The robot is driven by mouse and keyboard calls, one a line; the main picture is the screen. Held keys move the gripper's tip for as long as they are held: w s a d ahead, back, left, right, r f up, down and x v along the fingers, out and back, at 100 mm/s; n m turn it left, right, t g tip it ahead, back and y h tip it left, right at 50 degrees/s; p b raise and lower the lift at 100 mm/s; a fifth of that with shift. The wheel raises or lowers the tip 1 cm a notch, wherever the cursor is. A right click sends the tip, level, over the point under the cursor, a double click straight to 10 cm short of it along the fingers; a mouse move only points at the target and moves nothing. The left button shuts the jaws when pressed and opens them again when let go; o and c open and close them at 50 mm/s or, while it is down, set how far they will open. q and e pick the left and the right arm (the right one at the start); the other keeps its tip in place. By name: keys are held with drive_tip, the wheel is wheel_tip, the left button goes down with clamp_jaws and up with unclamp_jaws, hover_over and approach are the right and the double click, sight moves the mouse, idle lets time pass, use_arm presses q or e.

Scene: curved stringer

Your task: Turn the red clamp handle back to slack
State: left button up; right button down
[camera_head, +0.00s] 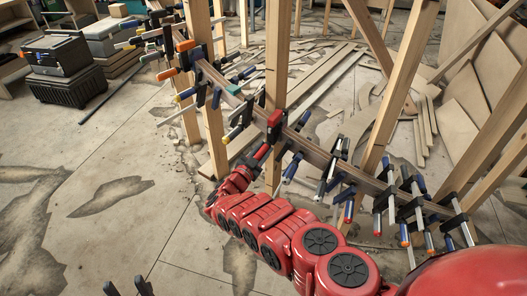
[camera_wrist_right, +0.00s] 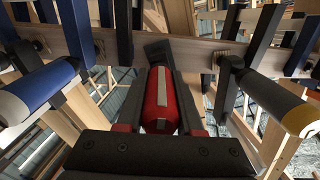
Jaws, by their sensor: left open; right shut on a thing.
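The red clamp handle (camera_wrist_right: 161,100), with a pale stripe along it, stands between the two dark fingers of my right gripper (camera_wrist_right: 161,112) in the right wrist view. The gripper is shut on it. In the head view my right gripper (camera_head: 255,162) reaches up to the curved wooden stringer (camera_head: 318,158) near the middle post. A red-topped clamp part (camera_head: 275,119) shows on the stringer just above it. The handle itself is mostly hidden there by my gripper. My left gripper (camera_head: 127,288) shows only its dark fingertips at the bottom edge, apart and empty, away from the stringer.
Several other clamps line the stringer. In the wrist view a blue-and-white handle (camera_wrist_right: 38,92) is close on the left and a yellow-tipped handle (camera_wrist_right: 282,103) on the right. Wooden posts (camera_head: 279,60) rise through the stringer.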

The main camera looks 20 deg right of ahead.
drive_tip(key=shift+n, duration=0.8)
drive_tip(key=c, duration=0.5)
unclamp_jaws()
drive_tip(key=shift+c, duration=0.2)
drive_tip(key=p+v, duration=0.4)
drive_tip(key=v, duration=1.3)
drive_tip(key=shift+s+a, duration=0.15)
drive_tip(key=shift+s, duration=0.05)
drive_tip(key=shift+f, duration=0.1)
